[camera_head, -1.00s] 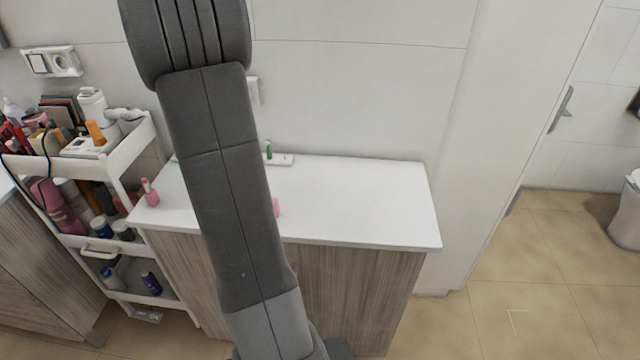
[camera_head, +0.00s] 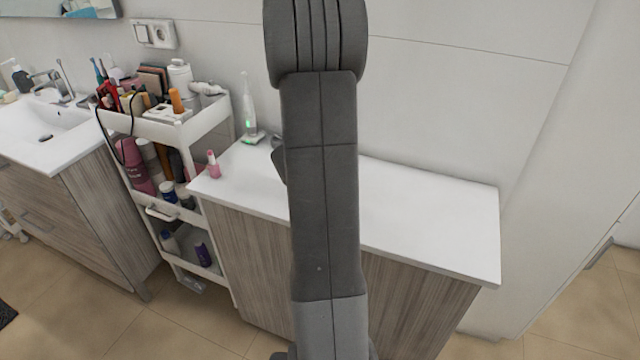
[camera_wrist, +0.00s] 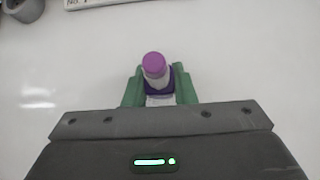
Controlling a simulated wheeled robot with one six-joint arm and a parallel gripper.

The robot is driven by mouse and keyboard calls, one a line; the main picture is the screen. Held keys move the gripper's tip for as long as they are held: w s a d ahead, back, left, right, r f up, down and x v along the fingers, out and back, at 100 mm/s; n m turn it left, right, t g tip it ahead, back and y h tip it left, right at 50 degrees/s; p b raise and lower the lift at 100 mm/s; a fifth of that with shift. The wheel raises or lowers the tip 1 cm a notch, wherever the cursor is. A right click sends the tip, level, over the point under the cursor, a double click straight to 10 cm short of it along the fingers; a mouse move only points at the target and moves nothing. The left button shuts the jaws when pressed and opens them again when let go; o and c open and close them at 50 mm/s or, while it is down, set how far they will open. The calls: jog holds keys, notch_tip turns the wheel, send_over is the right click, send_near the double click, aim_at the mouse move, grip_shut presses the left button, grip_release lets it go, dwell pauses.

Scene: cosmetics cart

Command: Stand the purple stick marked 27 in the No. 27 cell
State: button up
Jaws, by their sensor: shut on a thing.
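In the wrist view, my gripper (camera_wrist: 158,92) is shut on the purple stick (camera_wrist: 154,66). The stick has a purple round end, a pale band and a purple part between the green fingers; its number cannot be read. A white strip with a dark "No." label (camera_wrist: 76,3) shows at the top edge, cut off by the frame; its number and any cells are out of view. The stick is apart from it. In the head view, my arm hides the stick and the fingers.
A grey cup (camera_wrist: 24,8) stands at the top left of the wrist view. On the white counter (camera_head: 430,215) are a pink bottle (camera_head: 213,165) and an electric toothbrush (camera_head: 249,115). A loaded white cart (camera_head: 208,122) stands left. The counter's right part is clear.

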jog(key=shift+f, duration=0.5)
jog(key=shift+f, duration=0.1)
jog(key=shift+f+b, duration=0.15)
jog(key=shift+b, duration=0.15)
jog(key=o, duration=1)
